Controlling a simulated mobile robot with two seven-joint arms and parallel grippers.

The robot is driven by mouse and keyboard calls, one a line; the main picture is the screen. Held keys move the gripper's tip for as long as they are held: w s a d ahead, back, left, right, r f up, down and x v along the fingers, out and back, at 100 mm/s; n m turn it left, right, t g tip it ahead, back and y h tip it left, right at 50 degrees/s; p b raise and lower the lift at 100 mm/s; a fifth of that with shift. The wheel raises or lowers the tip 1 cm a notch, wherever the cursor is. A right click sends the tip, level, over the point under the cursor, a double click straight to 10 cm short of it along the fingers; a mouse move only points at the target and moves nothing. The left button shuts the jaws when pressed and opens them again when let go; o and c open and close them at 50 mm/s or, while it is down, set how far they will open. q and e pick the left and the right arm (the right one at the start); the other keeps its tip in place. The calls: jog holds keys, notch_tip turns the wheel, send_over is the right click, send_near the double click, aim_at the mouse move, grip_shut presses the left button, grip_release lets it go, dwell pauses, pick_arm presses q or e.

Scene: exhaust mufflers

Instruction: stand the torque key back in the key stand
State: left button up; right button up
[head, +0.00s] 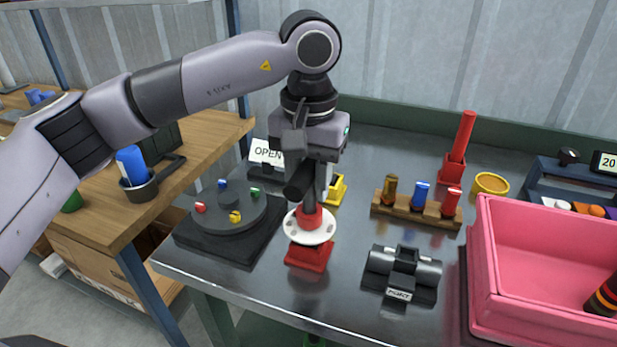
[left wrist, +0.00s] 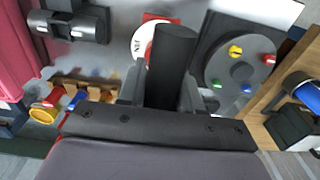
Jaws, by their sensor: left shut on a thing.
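My left gripper (head: 312,165) points down over the front left part of the metal table and is shut on a black bar, the handle of the torque key (head: 299,182). The handle also shows between the fingers in the left wrist view (left wrist: 172,62). Below it stands a red block with a white disc and red collar (head: 308,254), apparently the key stand; it shows in the left wrist view (left wrist: 141,42) too. The key's lower end is over or at the collar; I cannot tell whether it is seated. My right gripper is not in view.
A black turntable with coloured pegs (head: 222,222) is close on the left. A dark muffler-shaped fixture (head: 402,273), a wooden peg rack (head: 416,211) and a pink bin (head: 484,265) stand to the right. A tall red bar (head: 464,133) stands behind.

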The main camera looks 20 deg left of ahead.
pick_arm(q)
jog(key=o, duration=1.1)
